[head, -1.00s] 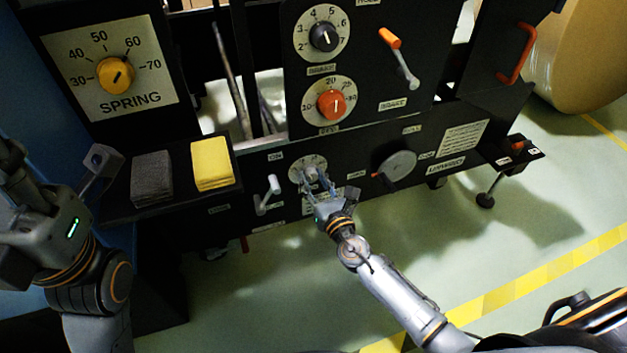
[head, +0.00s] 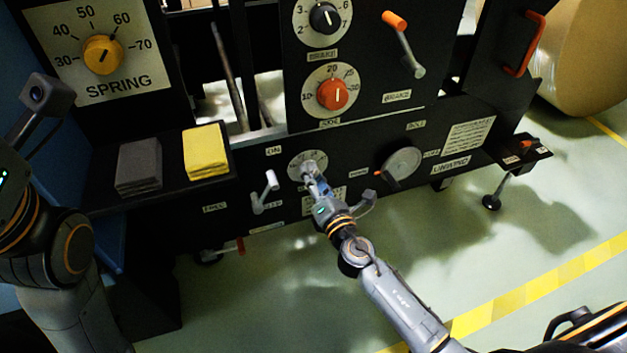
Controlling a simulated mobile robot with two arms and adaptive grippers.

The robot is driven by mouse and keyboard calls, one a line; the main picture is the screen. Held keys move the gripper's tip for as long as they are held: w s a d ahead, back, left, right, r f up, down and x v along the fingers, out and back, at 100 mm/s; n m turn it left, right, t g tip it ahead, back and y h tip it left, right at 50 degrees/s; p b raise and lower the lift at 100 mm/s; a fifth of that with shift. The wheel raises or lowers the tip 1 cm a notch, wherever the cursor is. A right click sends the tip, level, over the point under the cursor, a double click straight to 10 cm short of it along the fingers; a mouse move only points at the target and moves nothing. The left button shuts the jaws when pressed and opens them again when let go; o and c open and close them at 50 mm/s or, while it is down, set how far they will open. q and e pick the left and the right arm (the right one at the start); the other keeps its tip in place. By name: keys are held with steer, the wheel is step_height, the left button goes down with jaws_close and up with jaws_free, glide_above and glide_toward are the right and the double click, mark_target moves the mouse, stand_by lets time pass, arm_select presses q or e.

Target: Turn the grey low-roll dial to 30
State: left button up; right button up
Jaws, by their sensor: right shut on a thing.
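The grey low-roll dial (head: 297,164) has a pale round scale plate low on the black machine front, at the picture's middle. My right gripper (head: 311,172) is at the dial, its fingers shut on the grey knob. The fingers hide most of the knob, and the scale numbers and pointer are too small and covered to read. My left gripper (head: 48,92) is at the left edge, away from the dial, only partly in view; its fingers cannot be made out.
A white-handled lever (head: 267,187) stands just left of the dial and a round grey disc (head: 402,163) to its right. Above are an orange dial (head: 332,94) and a black dial (head: 325,17). Grey (head: 139,165) and yellow cloths (head: 206,151) lie on the left shelf.

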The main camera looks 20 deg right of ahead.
steer(key=shift+m, duration=0.5)
steer(key=o, duration=1.1)
steer(key=shift+o, duration=0.2)
steer(key=s, duration=1.2)
steer(key=shift+d+f, duration=0.35)
steer(key=shift+d, duration=0.1)
